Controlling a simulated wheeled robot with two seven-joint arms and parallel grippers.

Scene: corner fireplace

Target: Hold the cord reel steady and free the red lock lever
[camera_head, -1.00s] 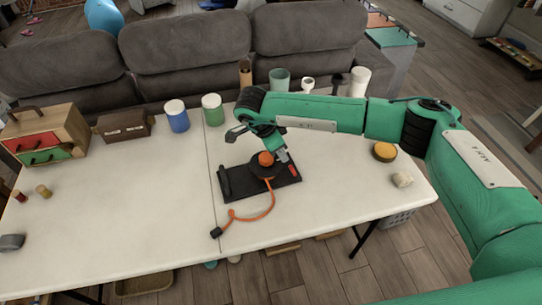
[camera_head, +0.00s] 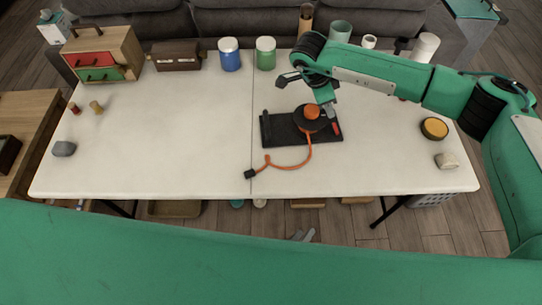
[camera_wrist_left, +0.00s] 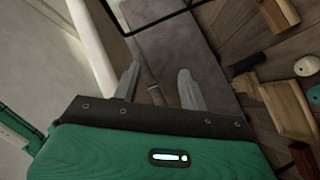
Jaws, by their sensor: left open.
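The cord reel (camera_head: 304,121) is a dark round drum with an orange knob (camera_head: 312,111), on a black base plate (camera_head: 281,130) near the middle of the white table. Its orange cord (camera_head: 290,166) curls toward the front edge and ends in a black plug. A small red lever (camera_head: 337,129) lies at the plate's right side. My right gripper (camera_head: 328,106) is at the reel beside the knob; its jaws are too hidden to judge. My left gripper (camera_head: 303,235) is below the table's front edge, far from the reel. In the left wrist view its two fingers (camera_wrist_left: 160,88) are apart and empty.
Blue (camera_head: 229,54) and green (camera_head: 265,53) jars, a brown box (camera_head: 176,56) and a small drawer cabinet (camera_head: 104,55) line the back left. A yellow-topped tin (camera_head: 434,128) and pale stone (camera_head: 446,160) sit at right. The left front is mostly clear.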

